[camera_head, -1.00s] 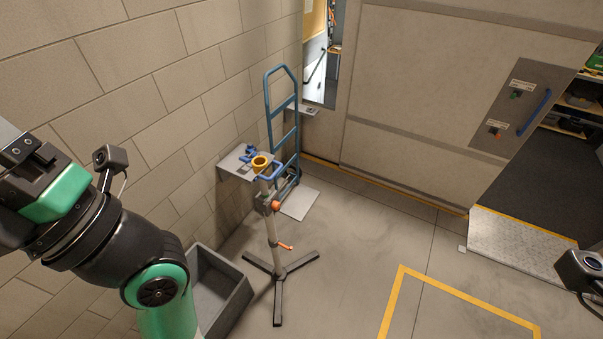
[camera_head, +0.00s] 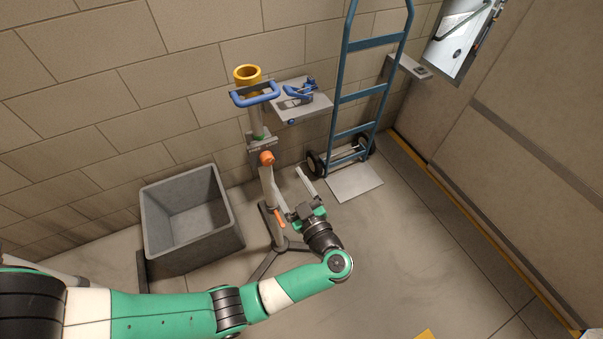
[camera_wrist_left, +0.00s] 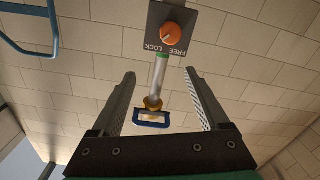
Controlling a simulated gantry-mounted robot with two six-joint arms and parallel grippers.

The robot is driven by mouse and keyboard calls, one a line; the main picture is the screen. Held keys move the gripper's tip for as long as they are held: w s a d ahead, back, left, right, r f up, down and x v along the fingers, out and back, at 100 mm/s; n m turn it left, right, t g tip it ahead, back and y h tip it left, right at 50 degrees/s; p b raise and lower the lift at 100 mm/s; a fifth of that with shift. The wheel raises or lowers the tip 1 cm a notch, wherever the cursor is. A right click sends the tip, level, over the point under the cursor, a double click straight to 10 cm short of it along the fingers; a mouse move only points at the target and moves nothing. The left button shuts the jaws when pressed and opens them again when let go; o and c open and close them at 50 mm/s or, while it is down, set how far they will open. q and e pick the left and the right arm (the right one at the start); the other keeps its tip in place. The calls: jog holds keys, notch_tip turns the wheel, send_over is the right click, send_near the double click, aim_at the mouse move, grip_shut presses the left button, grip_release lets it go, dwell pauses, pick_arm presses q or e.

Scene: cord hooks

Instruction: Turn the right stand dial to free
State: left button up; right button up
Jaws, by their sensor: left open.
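The stand (camera_head: 267,185) is a grey pole on splayed legs, with a yellow ring (camera_head: 247,74) and a blue handle (camera_head: 255,95) at its top. Its orange dial (camera_head: 266,157) sits partway up. In the left wrist view the dial (camera_wrist_left: 172,36) is on a dark plate marked FREE and LOCK; its pale pointer mark appears to lean toward LOCK. My left gripper (camera_head: 286,178) is open and empty, just below and to the right of the dial. In the left wrist view its fingers (camera_wrist_left: 160,73) are spread apart, with the dial beyond them. My right gripper is out of view.
An orange lever (camera_head: 279,216) is lower on the pole, close to my left gripper. A grey bin (camera_head: 191,250) stands left of the stand. A wall shelf (camera_head: 303,107) with a blue item and a blue hand truck (camera_head: 342,125) are to the right. Floor at right is clear.

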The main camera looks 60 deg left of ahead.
pick_arm(q)
jog(key=b, duration=0.2)
send_near(269, 163)
jog(key=s+d, duration=0.1)
jog(key=d, duration=0.1)
jog(key=a, duration=0.3)
jog(key=w+a+b, duration=0.1)
jog(key=a, duration=0.3)
jog(key=w+a+b, duration=0.1)
jog(key=a, duration=0.3)
jog(key=shift+a+b, duration=0.3)
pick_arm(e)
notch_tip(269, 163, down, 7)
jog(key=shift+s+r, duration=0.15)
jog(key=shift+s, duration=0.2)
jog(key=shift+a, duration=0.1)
pick_arm(q)
grip_shut()
